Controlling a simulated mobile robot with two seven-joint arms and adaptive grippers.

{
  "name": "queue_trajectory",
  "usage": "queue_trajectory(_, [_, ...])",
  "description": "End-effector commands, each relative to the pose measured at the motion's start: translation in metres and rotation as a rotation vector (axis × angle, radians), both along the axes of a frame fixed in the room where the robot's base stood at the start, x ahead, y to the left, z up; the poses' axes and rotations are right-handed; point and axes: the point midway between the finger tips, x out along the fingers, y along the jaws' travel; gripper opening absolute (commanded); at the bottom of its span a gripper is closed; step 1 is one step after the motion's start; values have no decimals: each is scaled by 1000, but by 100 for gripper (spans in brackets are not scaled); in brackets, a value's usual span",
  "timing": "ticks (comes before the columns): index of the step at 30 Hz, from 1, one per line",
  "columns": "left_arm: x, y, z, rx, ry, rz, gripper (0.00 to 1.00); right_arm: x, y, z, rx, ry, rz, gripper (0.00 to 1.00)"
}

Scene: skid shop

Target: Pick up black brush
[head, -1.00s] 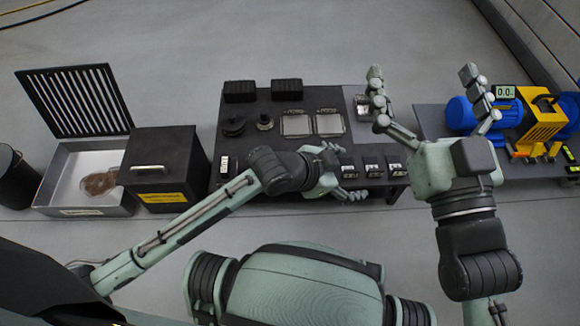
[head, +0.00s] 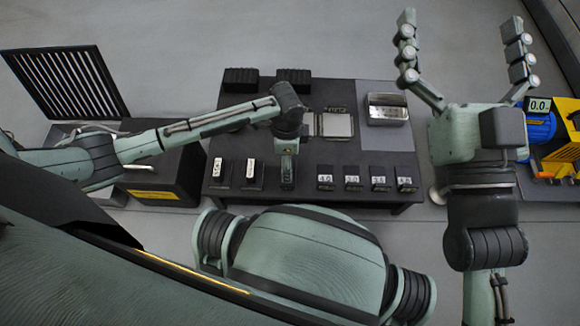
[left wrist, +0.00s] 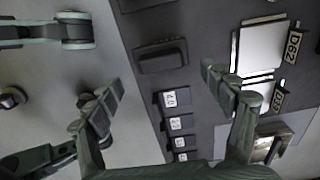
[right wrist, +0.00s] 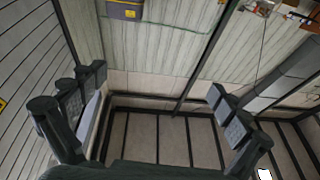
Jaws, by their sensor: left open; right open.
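A dark oblong block that looks like the black brush (head: 288,176) lies near the table's front edge, between white-labelled pieces. My left gripper (left wrist: 163,85) is open and empty. Its fingers are mostly hidden in the head view. My right gripper (head: 460,25) is open and empty, raised right of the table; it also shows in the right wrist view (right wrist: 157,82).
The dark table (head: 385,145) holds several numbered blocks (head: 352,178), black blocks (head: 241,80) at the back, and a metal box (head: 387,108). A black box (head: 165,197) stands left. A yellow and blue machine (head: 565,150) stands right.

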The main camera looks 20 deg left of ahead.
Motion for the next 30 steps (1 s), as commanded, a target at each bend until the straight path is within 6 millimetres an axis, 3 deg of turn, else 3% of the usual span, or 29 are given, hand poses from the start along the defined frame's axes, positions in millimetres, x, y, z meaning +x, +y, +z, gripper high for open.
queue_trajectory(13, [2, 0, -53, 1, -1, 0, 81, -17, -12, 38, 99, -283, -16, 100])
queue_trajectory(23, [2, 0, -58, 0, -3, -1, 81, -21, -15, 46, 113, -327, -20, 100])
queue_trajectory(30, [2, 0, -58, 0, -3, 0, 51, -21, -15, 46, 112, -326, -20, 100])
